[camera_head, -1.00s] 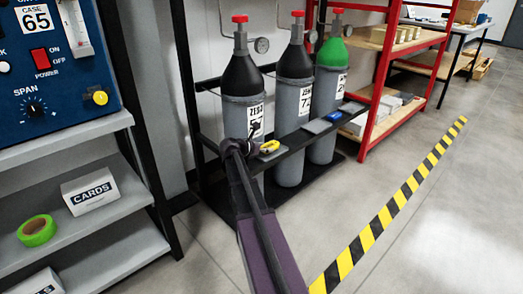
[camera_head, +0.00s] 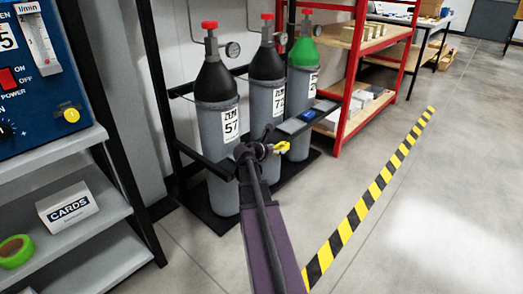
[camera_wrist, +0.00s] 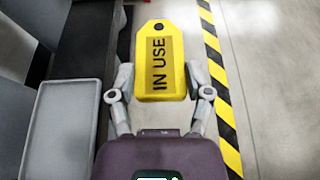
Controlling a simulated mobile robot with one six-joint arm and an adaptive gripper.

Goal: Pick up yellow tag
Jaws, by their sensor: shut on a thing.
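The yellow tag (camera_wrist: 160,62), printed "IN USE" with a dark hole at its top end, is between the two fingers of my gripper (camera_wrist: 160,80) in the wrist view. The fingers press on its left and right edges.
A grey tray (camera_wrist: 62,125) lies on the rack bar left of the tag. Gas cylinders (camera_head: 217,140) stand behind my arm. A red shelf unit (camera_head: 350,75) stands beyond. Open floor with a yellow-black stripe (camera_head: 370,200) lies to the right.

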